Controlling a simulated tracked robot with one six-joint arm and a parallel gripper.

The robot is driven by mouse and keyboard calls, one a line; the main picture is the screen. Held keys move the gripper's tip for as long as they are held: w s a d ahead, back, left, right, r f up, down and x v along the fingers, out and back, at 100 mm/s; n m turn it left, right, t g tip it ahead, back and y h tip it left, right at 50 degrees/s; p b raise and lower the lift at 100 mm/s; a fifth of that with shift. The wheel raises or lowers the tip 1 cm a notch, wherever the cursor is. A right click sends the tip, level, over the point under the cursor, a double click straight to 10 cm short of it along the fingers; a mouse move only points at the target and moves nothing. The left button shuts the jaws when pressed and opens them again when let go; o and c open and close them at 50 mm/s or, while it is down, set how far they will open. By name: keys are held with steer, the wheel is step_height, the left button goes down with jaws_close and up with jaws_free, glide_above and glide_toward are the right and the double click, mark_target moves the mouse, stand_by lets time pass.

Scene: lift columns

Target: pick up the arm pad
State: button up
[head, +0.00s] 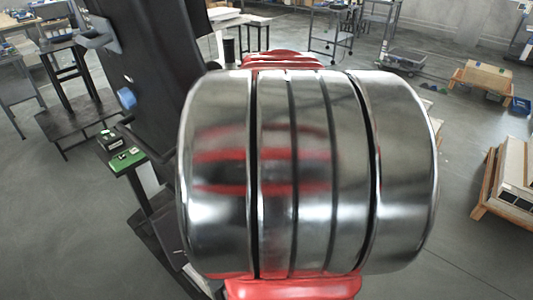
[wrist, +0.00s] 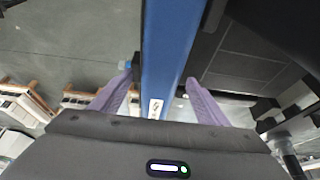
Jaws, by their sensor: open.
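No arm pad can be made out for certain. In the head view a small black block (head: 109,140) and a green-topped piece (head: 127,160) sit on a dark bar left of my arm; I cannot tell whether either is the pad. My gripper (wrist: 160,80) shows in the wrist view with two purple fingers spread apart. A blue upright with a white label (wrist: 155,108) passes across the space between them; I cannot tell whether they touch it. My shiny arm hides the middle of the head view and my gripper there.
A tall black column (head: 145,60) with a blue knob (head: 127,98) stands at left in the head view. A dark panel (wrist: 255,50) fills the wrist view's upper right. Tables stand behind, and a pallet with boxes (head: 508,180) is at right. Grey floor (head: 480,115) is open between.

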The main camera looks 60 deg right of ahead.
steer(key=shift+c, duration=0.5)
steer(key=c, duration=1.1)
steer(key=shift+c, duration=0.2)
steer(key=shift+r, duration=0.1)
step_height(320, 180, up, 10)
stand_by(0.3)
